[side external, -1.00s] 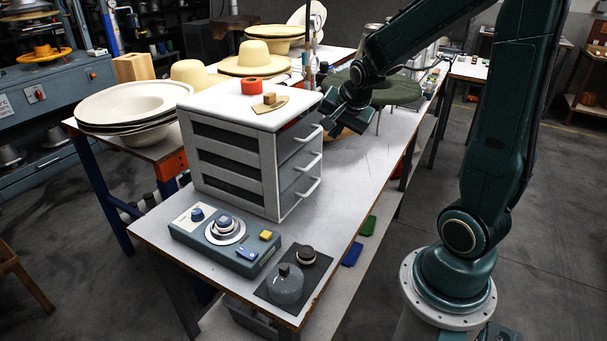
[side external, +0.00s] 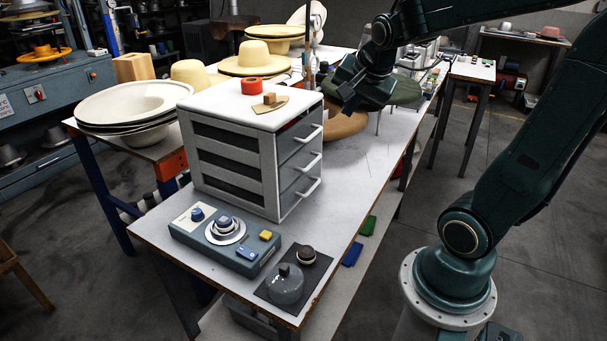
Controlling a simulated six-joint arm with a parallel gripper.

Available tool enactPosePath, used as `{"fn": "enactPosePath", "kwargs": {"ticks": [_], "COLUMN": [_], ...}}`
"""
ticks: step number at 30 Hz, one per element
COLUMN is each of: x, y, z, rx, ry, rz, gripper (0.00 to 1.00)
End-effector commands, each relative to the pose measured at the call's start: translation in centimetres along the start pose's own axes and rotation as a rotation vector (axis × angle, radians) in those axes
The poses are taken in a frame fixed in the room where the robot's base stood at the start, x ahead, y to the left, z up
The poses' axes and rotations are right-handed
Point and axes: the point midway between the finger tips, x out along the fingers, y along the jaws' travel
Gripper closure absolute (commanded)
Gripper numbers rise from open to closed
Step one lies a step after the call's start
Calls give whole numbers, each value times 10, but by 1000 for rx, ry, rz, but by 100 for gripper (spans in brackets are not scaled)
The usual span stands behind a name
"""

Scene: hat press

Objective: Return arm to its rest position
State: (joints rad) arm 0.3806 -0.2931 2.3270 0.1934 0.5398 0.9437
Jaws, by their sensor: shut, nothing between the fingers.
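My gripper (side external: 346,98) is dark and hangs at the end of my green arm, above the table just right of the drawer cabinet's back corner. It is shut with nothing held. The arm reaches in from the right side, its elbow out of the picture at the right.
The grey drawer cabinet (side external: 228,150) has its drawers shut and a red tape roll (side external: 250,86) on top. The white tabletop (side external: 345,190) right of the cabinet is clear.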

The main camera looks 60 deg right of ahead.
Motion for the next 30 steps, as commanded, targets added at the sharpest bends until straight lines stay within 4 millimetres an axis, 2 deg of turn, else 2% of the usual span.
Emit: {"fn": "enactPosePath", "kwargs": {"ticks": [8, 14, 17, 22, 30], "x": [-3, -13, -24, -49, -86], "y": [0, 0, 1, 10, 38], "z": [1, 16, 32, 68, 121], "rx": [-8, -117, -238, -536, -1059], "ry": [-2, -30, -59, -121, -199], "rz": [-2, -21, -43, -105, -230], "gripper": [100, 100, 100, 100, 100]}}
